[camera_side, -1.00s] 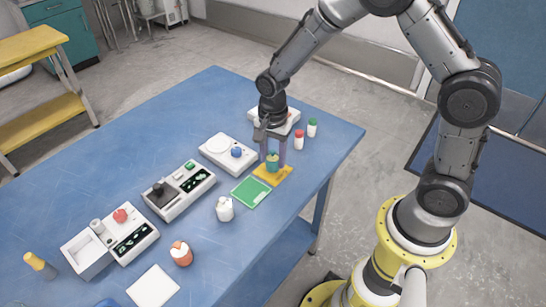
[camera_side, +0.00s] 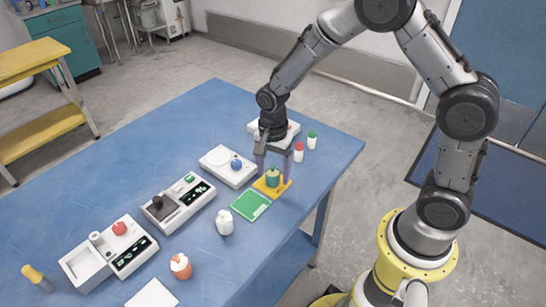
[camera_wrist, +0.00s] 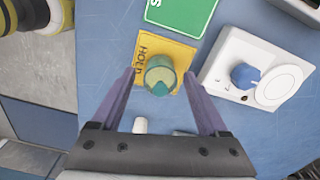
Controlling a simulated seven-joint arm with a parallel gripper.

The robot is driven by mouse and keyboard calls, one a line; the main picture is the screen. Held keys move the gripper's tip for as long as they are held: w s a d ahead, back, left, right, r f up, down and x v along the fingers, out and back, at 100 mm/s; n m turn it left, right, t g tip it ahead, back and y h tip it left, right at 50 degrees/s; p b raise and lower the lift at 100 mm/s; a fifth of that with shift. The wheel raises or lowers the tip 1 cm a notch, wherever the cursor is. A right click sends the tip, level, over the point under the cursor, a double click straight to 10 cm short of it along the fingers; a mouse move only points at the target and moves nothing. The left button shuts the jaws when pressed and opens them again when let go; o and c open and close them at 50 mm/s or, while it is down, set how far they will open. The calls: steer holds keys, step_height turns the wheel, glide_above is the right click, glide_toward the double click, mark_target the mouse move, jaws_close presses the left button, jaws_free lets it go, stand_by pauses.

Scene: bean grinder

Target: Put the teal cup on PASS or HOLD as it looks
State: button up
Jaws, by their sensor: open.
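The teal cup (camera_wrist: 160,70) stands upright on the yellow HOLD card (camera_wrist: 183,50); the side view shows the cup (camera_side: 272,178) on the card (camera_side: 284,188) too. In the wrist view the cup looks translucent, with a darker teal patch inside. My gripper (camera_side: 274,172) is open, pointing down over the card. In the wrist view its fingers (camera_wrist: 160,74) stand on either side of the cup, with gaps between. The green card (camera_side: 251,205) lies beside the yellow one, empty; only a letter S shows on it (camera_wrist: 182,12) in the wrist view.
A white device with a blue knob (camera_side: 236,164) stands close to the yellow card. A white bottle (camera_side: 224,221) is near the green card. Red-capped (camera_side: 299,152) and green-capped (camera_side: 312,140) bottles stand behind the gripper. Other devices (camera_side: 179,203) line the blue table (camera_side: 120,190).

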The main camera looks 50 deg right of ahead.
step_height(320, 180, up, 10)
steer(key=shift+r, duration=0.25)
steer(key=s+d+r+n+t, duration=0.2)
steer(key=s+r+n+t, duration=0.1)
steer(key=s+r+n, duration=0.55)
steer(key=s+r+n+t, duration=0.2)
steer(key=s+n, duration=0.5)
steer(key=s, duration=0.5)
steer(key=shift+s+d+r+t, duration=0.2)
steer(key=shift+s+r+t, duration=0.1)
steer(key=shift+r, duration=0.05)
